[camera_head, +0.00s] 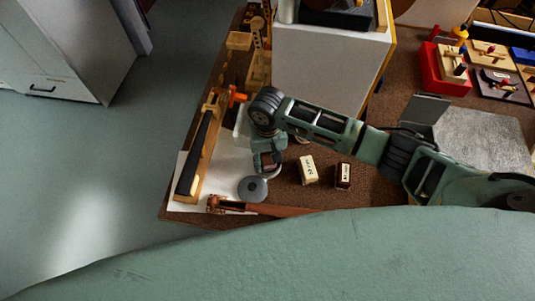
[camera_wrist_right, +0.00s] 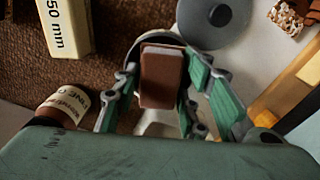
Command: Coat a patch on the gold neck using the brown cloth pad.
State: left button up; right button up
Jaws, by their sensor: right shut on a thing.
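The gold neck (camera_head: 204,150) lies at the left of the bench on a white sheet, a long light-wood piece with a black fingerboard (camera_head: 192,155) on it. Part of its light wood shows at the right of the right wrist view (camera_wrist_right: 287,82). The brown cloth pad (camera_wrist_right: 162,76) is a small brown block with a paler end. My right gripper (camera_wrist_right: 160,80) is shut on the pad. In the head view my right gripper (camera_head: 268,162) is to the right of the neck, apart from it; the pad is hidden there. My left gripper is out of view.
A grey disc (camera_head: 252,188) and a red-brown neck (camera_head: 262,208) lie near the front edge. A cream block (camera_head: 308,170) and a dark block (camera_head: 343,175) stand to the right. A labelled bottle (camera_wrist_right: 65,105) is beside my right gripper. A white box (camera_head: 325,70) stands behind.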

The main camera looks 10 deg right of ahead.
aim_at(268, 155)
jog(key=shift+s+f+p, duration=0.15)
jog(key=shift+p, duration=0.3)
dwell(1.6)
notch_tip(268, 155, up, 7)
jog(key=p, duration=0.8)
jog(key=shift+r, duration=0.2)
jog(key=shift+f, duration=0.1)
dwell(0.4)
